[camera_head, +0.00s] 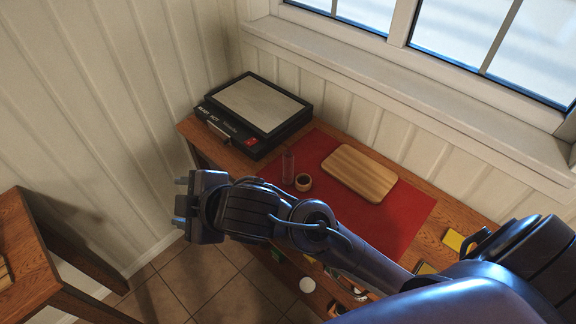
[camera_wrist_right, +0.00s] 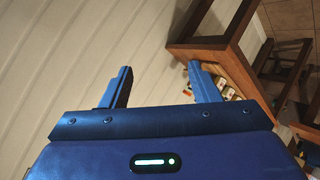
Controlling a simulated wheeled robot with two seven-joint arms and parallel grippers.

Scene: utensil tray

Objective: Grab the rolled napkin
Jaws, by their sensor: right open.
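I cannot make out a rolled napkin for certain in either view. My right gripper (camera_head: 180,203) hangs at the left end of the wooden table, in front of its near edge, with its fingers pointing left. In the right wrist view my right gripper (camera_wrist_right: 163,82) has its two blue fingers spread wide apart with nothing between them. My arm hides part of the table's near side. My left gripper is not in view.
The table holds a red mat (camera_head: 405,215), a wooden board (camera_head: 359,173), a small round cup (camera_head: 303,182), a clear glass (camera_head: 288,167) and a black appliance (camera_head: 258,104). Another wooden table (camera_head: 22,245) stands at left. Tiled floor lies between.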

